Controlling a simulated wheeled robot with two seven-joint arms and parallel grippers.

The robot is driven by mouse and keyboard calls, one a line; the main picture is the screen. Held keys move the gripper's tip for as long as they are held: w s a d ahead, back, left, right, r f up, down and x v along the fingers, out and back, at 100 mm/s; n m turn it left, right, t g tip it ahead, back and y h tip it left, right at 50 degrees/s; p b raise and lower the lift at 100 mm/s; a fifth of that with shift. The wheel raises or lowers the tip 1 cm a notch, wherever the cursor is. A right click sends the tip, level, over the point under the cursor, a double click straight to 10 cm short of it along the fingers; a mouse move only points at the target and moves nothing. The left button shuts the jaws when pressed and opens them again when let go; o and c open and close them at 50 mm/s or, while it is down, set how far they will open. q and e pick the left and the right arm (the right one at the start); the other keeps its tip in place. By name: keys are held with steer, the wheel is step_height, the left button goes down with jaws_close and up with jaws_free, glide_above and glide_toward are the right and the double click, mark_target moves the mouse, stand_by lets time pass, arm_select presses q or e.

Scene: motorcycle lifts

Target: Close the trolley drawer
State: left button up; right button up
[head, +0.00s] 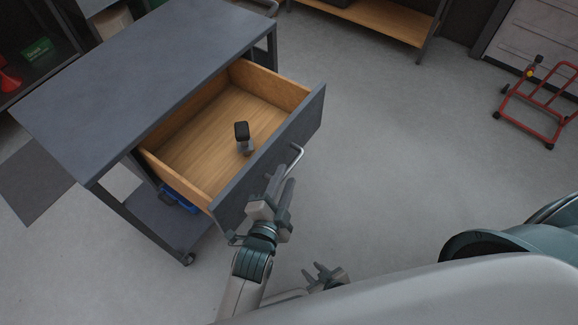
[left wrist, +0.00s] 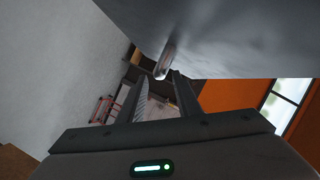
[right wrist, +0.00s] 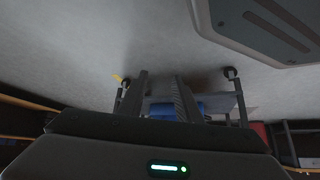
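The trolley (head: 120,70) is dark grey with a flat top, at the left of the head view. Its drawer (head: 215,130) is pulled out, with a wooden inside and a grey front (head: 262,165). A bar handle (head: 293,158) is on the front; it also shows in the left wrist view (left wrist: 164,62). My left gripper (head: 283,178) is at the drawer front, close to the handle. Its fingers (left wrist: 160,85) are apart, with the handle just beyond their tips; contact is unclear. My right gripper (head: 322,272) is low, away from the trolley, open and empty.
A small black-topped object (head: 242,136) stands in the drawer. A blue item (head: 178,200) lies on the trolley's lower shelf. A red frame stand (head: 540,100) is at the right, and a wooden-topped bench (head: 385,18) at the back. The floor between is clear.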

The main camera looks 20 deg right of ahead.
mark_target(289, 167)
arm_select(q)
steer(key=x, duration=0.3)
steer(key=shift+w+d, duration=0.15)
steer(key=shift+w, duration=0.15)
steer(key=shift+w+d+f, duration=0.1)
steer(key=shift+w+d, duration=0.15)
steer(key=shift+w, duration=0.1)
arm_select(e)
steer(key=shift+w+a+r, duration=0.1)
steer(key=shift+a+r, duration=0.05)
steer(key=shift+a, duration=0.3)
arm_select(q)
steer(key=shift+c, duration=0.7)
steer(key=c, duration=0.5)
jaws_close()
steer(key=shift+w, duration=0.1)
arm_select(e)
steer(key=shift+s+d, duration=0.35)
steer(key=shift+d, duration=0.4)
